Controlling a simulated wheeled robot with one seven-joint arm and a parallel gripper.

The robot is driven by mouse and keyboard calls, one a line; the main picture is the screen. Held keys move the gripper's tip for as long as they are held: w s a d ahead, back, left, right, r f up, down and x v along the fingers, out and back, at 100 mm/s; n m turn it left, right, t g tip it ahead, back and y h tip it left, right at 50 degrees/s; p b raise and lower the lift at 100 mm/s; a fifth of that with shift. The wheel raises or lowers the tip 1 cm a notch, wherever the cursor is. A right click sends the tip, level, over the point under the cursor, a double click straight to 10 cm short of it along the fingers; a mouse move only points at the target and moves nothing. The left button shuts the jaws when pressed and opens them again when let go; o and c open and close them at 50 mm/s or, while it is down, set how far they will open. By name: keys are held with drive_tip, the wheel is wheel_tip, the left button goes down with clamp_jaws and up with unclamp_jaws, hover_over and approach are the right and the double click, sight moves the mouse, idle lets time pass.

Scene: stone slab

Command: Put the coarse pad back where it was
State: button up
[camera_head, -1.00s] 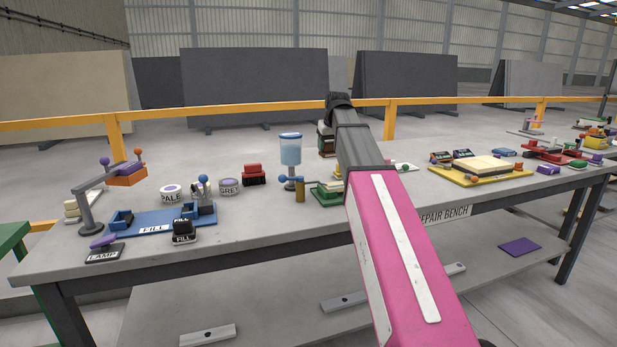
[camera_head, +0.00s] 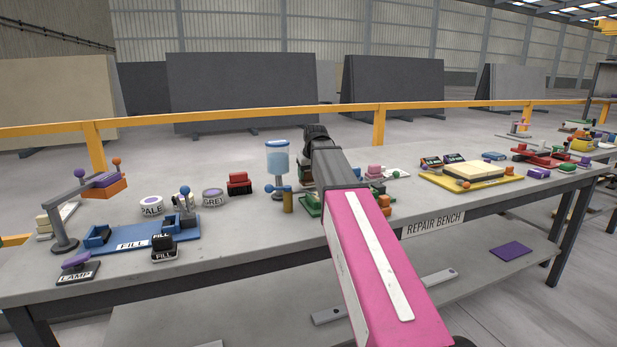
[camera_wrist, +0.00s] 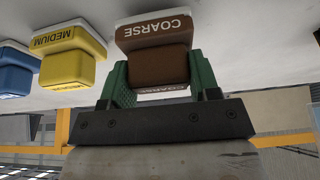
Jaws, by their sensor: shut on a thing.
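The coarse pad (camera_wrist: 155,28) is brown with a white COARSE label. It shows in the wrist view, where the picture is upside down. My gripper (camera_wrist: 158,72) is shut on its narrower block, with one green finger at each side. The wide labelled part faces the bench top (camera_wrist: 230,22); I cannot tell whether it touches. The yellow MEDIUM pad (camera_wrist: 70,65) stands beside it on the left, apart from the fingers.
A blue pad (camera_wrist: 15,75) stands beyond the yellow one. On the repair bench, a blue dispenser (camera_head: 278,160) and a red block (camera_head: 239,183) stand left of my arm. A yellow tray (camera_head: 450,182) lies to the right.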

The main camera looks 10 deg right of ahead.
drive_tip(key=shift+f, duration=0.55)
drive_tip(key=o, duration=0.8)
drive_tip(key=shift+f, duration=0.1)
drive_tip(key=v, duration=1.2)
